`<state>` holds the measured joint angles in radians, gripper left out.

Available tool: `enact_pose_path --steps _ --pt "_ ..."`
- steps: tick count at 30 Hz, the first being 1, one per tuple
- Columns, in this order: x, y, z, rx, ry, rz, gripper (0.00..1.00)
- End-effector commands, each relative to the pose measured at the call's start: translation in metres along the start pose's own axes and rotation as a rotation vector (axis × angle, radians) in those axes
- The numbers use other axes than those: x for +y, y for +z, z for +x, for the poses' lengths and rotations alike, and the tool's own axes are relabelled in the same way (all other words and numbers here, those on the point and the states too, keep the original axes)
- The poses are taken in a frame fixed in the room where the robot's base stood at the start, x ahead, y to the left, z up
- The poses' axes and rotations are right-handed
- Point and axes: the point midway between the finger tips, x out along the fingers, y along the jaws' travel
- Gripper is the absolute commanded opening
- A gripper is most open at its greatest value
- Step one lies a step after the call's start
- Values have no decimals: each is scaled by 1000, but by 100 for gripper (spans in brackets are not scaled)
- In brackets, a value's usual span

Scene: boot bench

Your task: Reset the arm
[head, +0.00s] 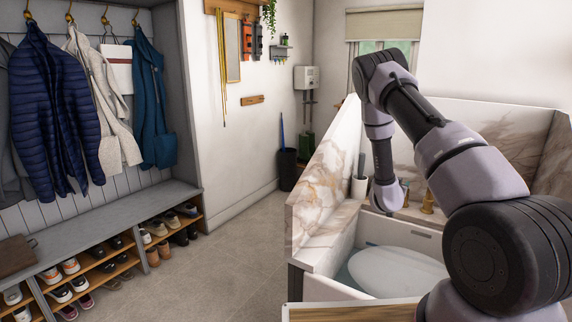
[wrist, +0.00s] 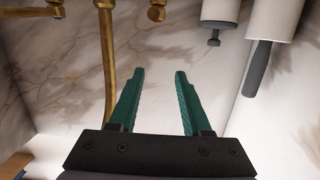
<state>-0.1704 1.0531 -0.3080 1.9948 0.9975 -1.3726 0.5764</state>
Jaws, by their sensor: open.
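My gripper (wrist: 160,75) shows in the wrist view with its two green fingers spread apart and nothing between them. It points toward a marbled wall (wrist: 165,40) with brass pipework (wrist: 106,60) just left of the fingers. In the head view my arm reaches from the lower right, up and over, then down into the marble-sided sink enclosure. The fingers themselves are hidden from the head view, behind or below my last arm link.
The marble side wall (head: 318,200) rises close left of my forearm. White cylinders (wrist: 275,20) hang at the right. A bench (head: 120,225) with shoes stands left; the floor (head: 235,240) between is clear.

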Motion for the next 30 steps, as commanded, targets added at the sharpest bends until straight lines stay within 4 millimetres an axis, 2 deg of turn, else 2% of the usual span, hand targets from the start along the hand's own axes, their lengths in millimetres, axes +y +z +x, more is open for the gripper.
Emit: enact_pose_path --steps 1,8,14,23,30 --pt "-5 -21 -3 -27 2 48 48" --pt "-25 -90 -30 -197 -27 208 48" --pt "-41 -148 -72 -344 -92 303 48" --pt "-51 -225 -167 -547 -234 356 48" --pt "-40 -270 -262 -684 -353 325 48"
